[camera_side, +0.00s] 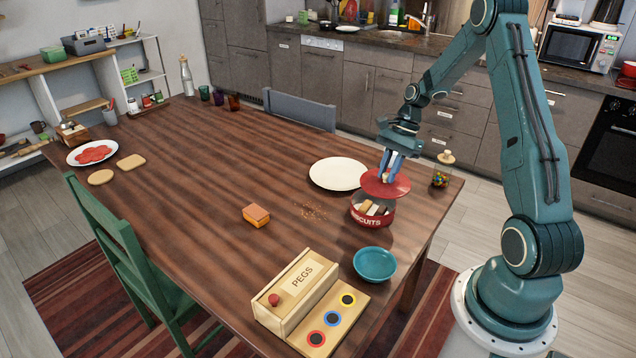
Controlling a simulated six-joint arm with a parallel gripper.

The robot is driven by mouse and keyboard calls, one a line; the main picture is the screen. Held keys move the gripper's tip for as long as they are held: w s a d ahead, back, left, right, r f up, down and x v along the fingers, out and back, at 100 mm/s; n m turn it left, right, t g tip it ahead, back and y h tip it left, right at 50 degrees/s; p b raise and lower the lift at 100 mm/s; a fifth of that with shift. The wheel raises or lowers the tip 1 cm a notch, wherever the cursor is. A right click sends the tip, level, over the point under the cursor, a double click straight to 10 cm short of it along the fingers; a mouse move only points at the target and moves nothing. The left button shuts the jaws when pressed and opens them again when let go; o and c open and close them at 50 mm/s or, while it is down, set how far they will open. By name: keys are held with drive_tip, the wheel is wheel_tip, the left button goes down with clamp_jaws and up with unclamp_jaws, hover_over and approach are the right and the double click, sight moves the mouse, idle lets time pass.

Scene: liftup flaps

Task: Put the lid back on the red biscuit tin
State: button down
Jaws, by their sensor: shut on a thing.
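The red biscuit tin (371,219) stands on the wooden table near its right side. It is open at the top, and biscuits (372,207) show inside. My gripper (391,174) is shut on the red lid (385,187), gripping it from above. The lid is held above the tin, a little to the right of its centre, and looks slightly tilted. It covers the back part of the tin's opening from this view. The fingertips and what they grip on the lid are partly hidden.
A white plate (338,174) lies behind left of the tin and a teal bowl (375,264) in front. A glass jar (442,172) stands to the right.

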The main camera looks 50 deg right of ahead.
sight(376, 178)
drive_tip(key=shift+w, duration=0.1)
idle(0.3)
drive_tip(key=shift+w+d+f+n, duration=0.15)
drive_tip(key=shift+w+n, duration=0.1)
drive_tip(key=shift+w, duration=0.45)
drive_tip(key=shift+w+d+f+n, duration=0.15)
drive_tip(key=shift+w+n, duration=0.1)
drive_tip(key=shift+w, duration=0.45)
drive_tip(key=shift+f, duration=3.05)
drive_tip(key=shift+f, duration=0.2)
drive_tip(key=c, duration=0.7)
unclamp_jaws()
drive_tip(key=shift+c, duration=0.2)
drive_tip(key=shift+r, duration=0.2)
